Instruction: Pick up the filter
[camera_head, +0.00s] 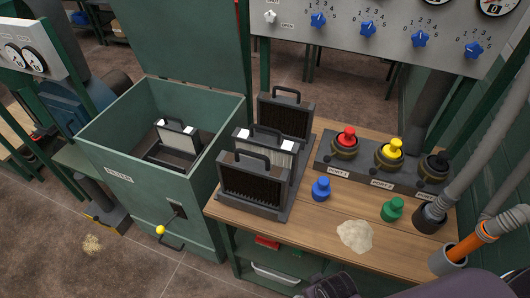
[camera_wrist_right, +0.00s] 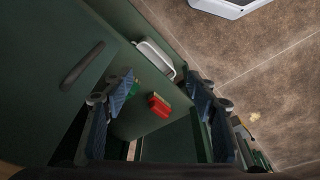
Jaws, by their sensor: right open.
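Several framed filters with top handles are in view. On the wooden table, a rack holds a dark filter at the front (camera_head: 252,184), a white filter in the middle (camera_head: 272,152) and a dark filter at the back (camera_head: 286,116). Another white filter (camera_head: 178,138) sits inside the open green filter box (camera_head: 120,182) to the left. My right gripper (camera_wrist_right: 160,88) is open and empty in the right wrist view, with no filter between its fingers. A dark part at the bottom edge of the head view seems to be my right arm. My left gripper is out of view.
Beside the rack stand a blue knob (camera_head: 321,188), a green knob (camera_head: 392,209) and a pale powder heap (camera_head: 355,236). A panel with red, yellow and black port caps (camera_head: 389,154) is behind. Under the table lies a red item (camera_wrist_right: 158,105). Hoses (camera_head: 486,236) stand at right.

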